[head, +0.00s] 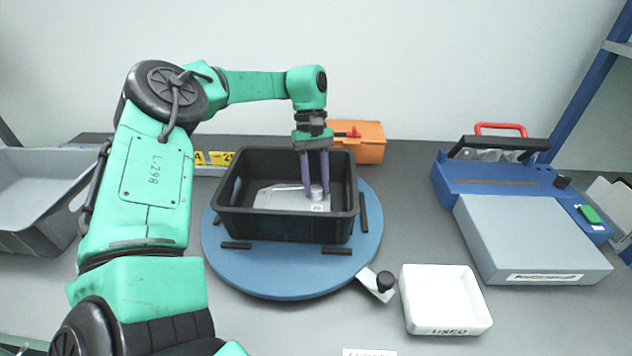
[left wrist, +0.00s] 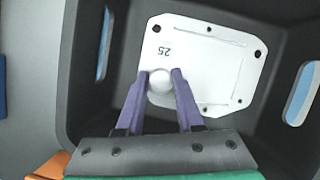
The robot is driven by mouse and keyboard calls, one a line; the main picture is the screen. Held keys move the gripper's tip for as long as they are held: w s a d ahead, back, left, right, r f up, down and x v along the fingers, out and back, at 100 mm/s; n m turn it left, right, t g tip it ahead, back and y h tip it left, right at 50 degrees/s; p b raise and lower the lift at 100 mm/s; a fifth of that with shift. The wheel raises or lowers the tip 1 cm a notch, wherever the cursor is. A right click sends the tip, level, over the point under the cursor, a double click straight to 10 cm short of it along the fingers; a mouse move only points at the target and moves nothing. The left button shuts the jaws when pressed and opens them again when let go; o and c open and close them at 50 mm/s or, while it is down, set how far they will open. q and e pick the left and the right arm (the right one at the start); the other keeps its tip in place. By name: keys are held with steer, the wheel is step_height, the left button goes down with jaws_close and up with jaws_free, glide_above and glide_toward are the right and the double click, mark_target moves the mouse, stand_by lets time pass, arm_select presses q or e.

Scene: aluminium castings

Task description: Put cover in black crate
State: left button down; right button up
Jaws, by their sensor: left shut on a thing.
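The cover is a flat pale metal plate (left wrist: 205,60) with cut corners, dark holes, the number 25 and a round knob; in the head view the cover (head: 275,198) shows inside the black crate (head: 290,228). My left gripper (head: 316,192) reaches down into the crate from above. In the left wrist view its purple fingers (left wrist: 160,82) are shut on the cover's round knob, one on each side. The cover lies within the crate walls; I cannot tell whether it touches the crate floor. My right gripper is not in view.
The crate stands on a blue round turntable (head: 270,283) with black stops. A white tray (head: 445,300) marked USED is at front right, a blue and grey machine (head: 530,230) at right. A grey bin (head: 35,200) is at left and an orange box (head: 368,148) behind.

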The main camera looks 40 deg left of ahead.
arm_select(q)
steer(key=shift+f, duration=0.1)
steer(key=c, duration=0.5)
jaws_free()
steer(key=shift+c, duration=0.2)
